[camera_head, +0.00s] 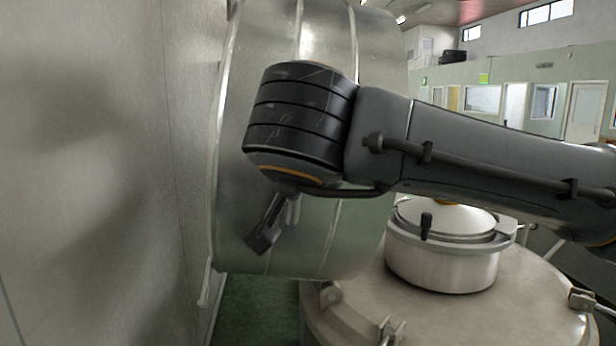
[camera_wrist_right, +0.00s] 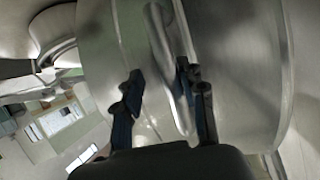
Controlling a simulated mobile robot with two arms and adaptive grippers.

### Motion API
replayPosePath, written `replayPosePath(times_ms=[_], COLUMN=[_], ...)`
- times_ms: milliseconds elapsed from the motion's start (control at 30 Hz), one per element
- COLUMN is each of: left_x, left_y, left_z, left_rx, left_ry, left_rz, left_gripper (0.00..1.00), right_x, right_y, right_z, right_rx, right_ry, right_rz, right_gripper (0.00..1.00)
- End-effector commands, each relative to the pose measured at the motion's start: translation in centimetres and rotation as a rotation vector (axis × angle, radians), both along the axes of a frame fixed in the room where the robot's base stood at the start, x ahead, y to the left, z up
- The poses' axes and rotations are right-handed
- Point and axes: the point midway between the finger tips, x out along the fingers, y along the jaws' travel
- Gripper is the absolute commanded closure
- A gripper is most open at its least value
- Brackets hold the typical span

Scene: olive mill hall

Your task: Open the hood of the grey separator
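A large rounded grey metal shell (camera_head: 310,245) with raised bands, which looks like the separator's hood, stands steeply on edge in the middle of the head view. Its lower edge is above the green floor. My right arm crosses in front of it from the right. My right gripper (camera_head: 268,222) points down at the shell's face, partly hidden by the wrist. In the right wrist view, a bare metal bar handle (camera_wrist_right: 168,65) runs between the fingers of the right gripper (camera_wrist_right: 165,90). The fingers are apart, the bar closer to the right-hand one. Contact cannot be told. My left gripper is out of view.
A grey wall panel (camera_head: 95,170) stands close on the left. At lower right is a broad round metal top (camera_head: 350,315) with clamps and a smaller lidded pot (camera_head: 440,265). A strip of green floor (camera_head: 255,310) shows between. The hall opens behind at right.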

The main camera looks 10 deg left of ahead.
Motion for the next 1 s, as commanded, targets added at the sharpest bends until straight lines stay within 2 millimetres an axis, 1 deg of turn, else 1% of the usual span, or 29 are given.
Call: replayPosePath(times_ms=[167,267,367,600,700,833,1000], left_x=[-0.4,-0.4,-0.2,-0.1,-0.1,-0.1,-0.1], left_y=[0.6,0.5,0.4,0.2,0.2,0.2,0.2], left_z=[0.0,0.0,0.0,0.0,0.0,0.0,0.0], left_rx=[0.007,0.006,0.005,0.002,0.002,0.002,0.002], left_ry=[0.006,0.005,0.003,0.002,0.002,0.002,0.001], left_rz=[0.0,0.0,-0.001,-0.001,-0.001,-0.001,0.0], left_gripper=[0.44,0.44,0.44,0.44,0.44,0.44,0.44], right_x=[0.0,-0.6,-1.9,-6.6,-8.2,-9.8,-10.6], right_y=[-0.1,-0.2,-0.4,-1.4,-1.7,-2.0,-2.2], right_z=[0.2,0.5,1.1,3.3,3.9,4.6,4.9], right_rx=[0.002,0.002,0.001,0.001,-0.001,0.0,-0.001], right_ry=[-0.001,-0.003,-0.006,-0.007,-0.005,-0.003,-0.001], right_rz=[-0.002,-0.001,0.0,0.001,0.0,0.0,0.0], right_gripper=[0.61,0.61,0.61,0.61,0.61,0.61,0.61])
